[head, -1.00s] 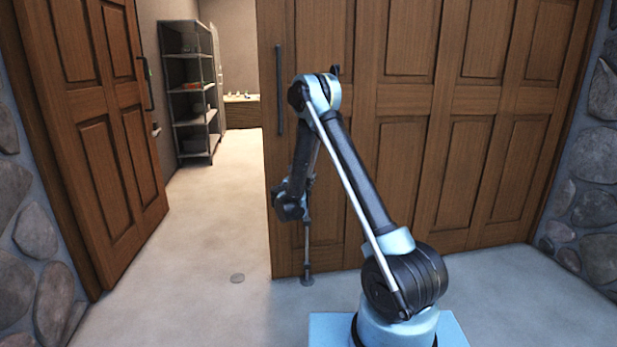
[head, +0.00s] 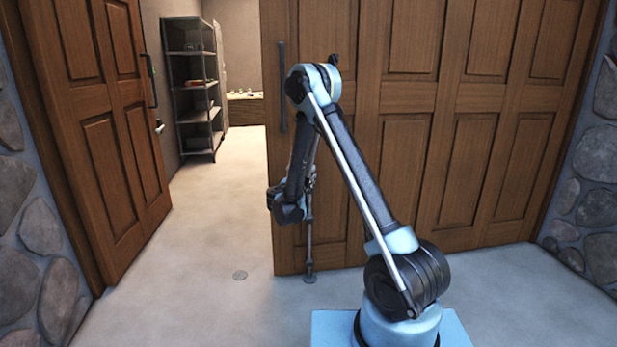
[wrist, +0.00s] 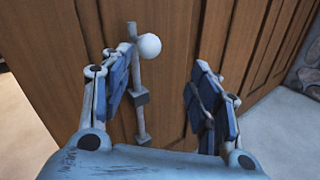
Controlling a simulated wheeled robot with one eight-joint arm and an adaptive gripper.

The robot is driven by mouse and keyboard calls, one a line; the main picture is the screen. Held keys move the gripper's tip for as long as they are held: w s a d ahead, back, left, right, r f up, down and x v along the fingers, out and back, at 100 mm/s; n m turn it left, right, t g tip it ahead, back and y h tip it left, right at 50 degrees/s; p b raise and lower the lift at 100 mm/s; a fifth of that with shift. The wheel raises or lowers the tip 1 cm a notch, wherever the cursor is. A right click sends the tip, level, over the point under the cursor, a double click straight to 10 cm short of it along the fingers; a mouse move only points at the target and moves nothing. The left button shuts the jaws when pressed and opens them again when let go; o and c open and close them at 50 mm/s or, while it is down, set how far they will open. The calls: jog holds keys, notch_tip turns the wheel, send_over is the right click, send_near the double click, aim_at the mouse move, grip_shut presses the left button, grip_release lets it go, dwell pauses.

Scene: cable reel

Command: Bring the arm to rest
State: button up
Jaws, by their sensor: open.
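My arm rises from its light-blue base, bends at a high elbow and hangs down to the left, before the closed right-hand wooden door (head: 430,140). In the head view my wrist hangs low near that door's left edge; the fingers are hard to make out there. In the wrist view my gripper (wrist: 168,80) is open, with its two blue-padded fingers well apart. A grey rod (wrist: 138,95) with a white ball knob (wrist: 149,46) shows between the fingers, in front of the wood. Nothing is held. I cannot tell how close the fingers are to the rod.
The left wooden door (head: 105,130) stands ajar, leaving a wide gap to a room with a metal shelf (head: 193,85). A vertical handle (head: 282,88) is on the right door. Stone walls (head: 595,190) flank both sides.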

jog(key=s+d+r+m+g+h, duration=0.1)
jog(key=s+d+r+m+g, duration=0.25)
jog(key=d, duration=0.35)
jog(key=s+d+r+m+g, duration=0.25)
jog(key=d+r+m, duration=0.2)
jog(key=d, duration=0.25)
jog(key=s+d+r+m+g+y, duration=0.1)
jog(key=s+d+r+m+g, duration=0.15)
jog(key=s+d+m, duration=0.65)
jog(key=s+f+m+g+y, duration=0.2)
jog(key=s+m, duration=0.2)
jog(key=s, duration=0.8)
jog(key=s+f+m+g+y, duration=0.1)
jog(key=s+f+m+y, duration=0.1)
jog(key=s, duration=1.1)
jog(key=s+d+f+m+g+y, duration=0.1)
jog(key=s+f+m+g+y, duration=0.1)
jog(key=s, duration=1.1)
notch_tip(320, 180, down, 2)
jog(key=m+y, duration=0.1)
jog(key=m, duration=0.2)
jog(key=shift+f+m+g, duration=0.25)
jog(key=shift+m+g, duration=0.05)
jog(key=shift+g, duration=0.05)
jog(key=shift+w+f, duration=0.1)
jog(key=shift+w, duration=0.1)
